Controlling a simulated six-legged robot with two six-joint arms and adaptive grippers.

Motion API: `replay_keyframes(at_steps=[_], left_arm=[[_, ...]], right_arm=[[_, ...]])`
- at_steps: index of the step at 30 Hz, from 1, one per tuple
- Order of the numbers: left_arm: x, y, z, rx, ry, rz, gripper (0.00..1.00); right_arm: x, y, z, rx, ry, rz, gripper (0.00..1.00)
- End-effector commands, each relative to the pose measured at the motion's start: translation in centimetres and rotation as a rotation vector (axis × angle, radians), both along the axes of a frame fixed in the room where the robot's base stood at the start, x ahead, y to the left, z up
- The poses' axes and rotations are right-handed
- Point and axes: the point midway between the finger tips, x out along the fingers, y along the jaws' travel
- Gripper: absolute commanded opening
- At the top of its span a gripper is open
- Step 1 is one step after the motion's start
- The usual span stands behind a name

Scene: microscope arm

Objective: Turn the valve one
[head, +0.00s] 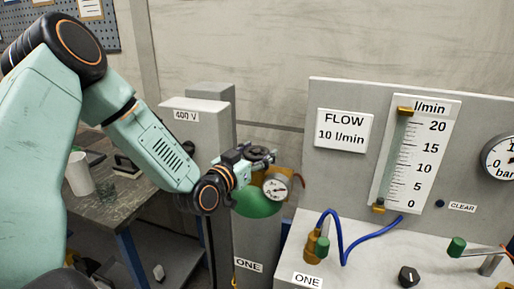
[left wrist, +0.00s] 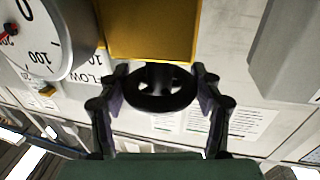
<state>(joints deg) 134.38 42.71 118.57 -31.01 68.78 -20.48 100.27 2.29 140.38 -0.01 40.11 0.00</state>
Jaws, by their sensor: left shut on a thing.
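Valve one has a black handwheel (left wrist: 160,100) on a brass-coloured block (left wrist: 150,30). In the head view the handwheel (head: 262,154) sits atop a grey cylinder (head: 257,240) with a green shoulder (head: 257,204) and a ONE label. My left gripper (head: 247,160) is at the handwheel. In the left wrist view its two fingers (left wrist: 160,72) stand on either side of the wheel, shut on it. A round gauge (head: 276,186) sits beside the valve, its face also large in the left wrist view (left wrist: 40,35). My right gripper is not in view.
A blue hose (head: 342,240), black knob (head: 408,275) and green-tipped lever (head: 458,247) are below. A grey 400 V box (head: 195,130) stands behind my arm.

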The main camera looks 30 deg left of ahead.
Motion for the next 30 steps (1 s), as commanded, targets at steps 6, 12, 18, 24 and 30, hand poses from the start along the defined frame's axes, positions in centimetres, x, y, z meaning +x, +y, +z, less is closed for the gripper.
replay_keyframes(at_steps=[6,12,18,24,30], left_arm=[[0.01,0.05,-0.04,0.001,0.0,-0.011,0.34],[0.01,0.04,-0.05,0.001,0.0,-0.011,0.68],[0.01,0.04,-0.04,0.001,0.0,-0.01,0.85],[0.01,0.04,-0.03,0.0,-0.001,-0.01,0.89],[0.01,0.05,0.09,0.0,-0.001,-0.01,0.89]], right_arm=[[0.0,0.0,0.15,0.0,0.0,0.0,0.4],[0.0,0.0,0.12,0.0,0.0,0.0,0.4],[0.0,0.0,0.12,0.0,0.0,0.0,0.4],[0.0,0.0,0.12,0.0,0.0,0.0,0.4],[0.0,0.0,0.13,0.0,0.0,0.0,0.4]])
